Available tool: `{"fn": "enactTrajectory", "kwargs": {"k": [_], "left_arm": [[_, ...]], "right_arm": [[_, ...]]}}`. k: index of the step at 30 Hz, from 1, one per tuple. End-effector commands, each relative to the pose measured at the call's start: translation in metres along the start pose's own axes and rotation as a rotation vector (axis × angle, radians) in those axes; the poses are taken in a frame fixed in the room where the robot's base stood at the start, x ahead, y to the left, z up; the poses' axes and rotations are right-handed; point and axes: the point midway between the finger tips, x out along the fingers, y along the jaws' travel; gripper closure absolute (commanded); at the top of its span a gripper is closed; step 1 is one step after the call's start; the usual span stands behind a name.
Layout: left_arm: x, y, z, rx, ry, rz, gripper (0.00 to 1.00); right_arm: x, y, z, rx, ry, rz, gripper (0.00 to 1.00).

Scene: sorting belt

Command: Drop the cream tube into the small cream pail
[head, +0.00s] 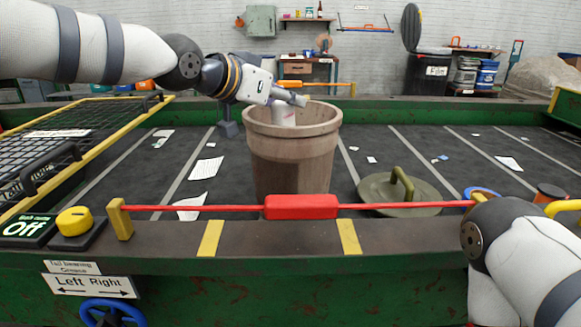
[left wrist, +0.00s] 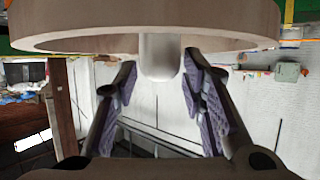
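A whitish cream tube (head: 284,115) hangs upright at the mouth of a brownish-beige pail (head: 295,165), its lower part hidden behind the near rim. My left gripper (head: 290,100) is above the pail opening with its fingers at the tube's upper end. In the left wrist view the tube (left wrist: 160,58) sits between the two purple-padded fingers (left wrist: 160,78), which appear to touch its sides. The pail's rim (left wrist: 70,38) shows at the top of that view. My right arm enters at the lower right of the head view; its gripper is out of view.
The pail stands on the dark belt (head: 375,150) behind a red pull bar (head: 300,206) along the front edge. An olive lid (head: 385,192) with a handle lies to its right. A yellow-edged black mesh frame (head: 45,150) is at left. Paper scraps (head: 206,168) lie about.

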Motion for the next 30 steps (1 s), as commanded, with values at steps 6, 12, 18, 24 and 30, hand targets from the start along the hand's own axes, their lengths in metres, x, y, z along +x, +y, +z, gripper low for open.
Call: {"fn": "enactTrajectory", "kwargs": {"k": [6,12,18,24,30], "left_arm": [[0.000,0.000,0.000,0.000,0.000,0.000,0.52],[-0.014,0.000,-0.002,0.003,0.002,-0.001,0.52],[-0.069,-0.001,-0.002,0.000,0.004,-0.002,0.52],[-0.110,0.000,-0.001,0.000,0.003,-0.001,0.52],[-0.121,0.000,0.000,-0.001,-0.001,0.000,0.52]], "right_arm": [[0.000,0.000,0.000,0.000,0.000,0.000,0.60],[0.000,0.000,0.000,0.000,0.000,0.000,0.60],[0.000,0.000,0.000,0.000,0.000,0.000,0.60],[0.000,0.000,0.000,0.000,0.000,0.000,0.60],[0.000,0.000,0.000,0.000,0.000,0.000,0.60]]}}
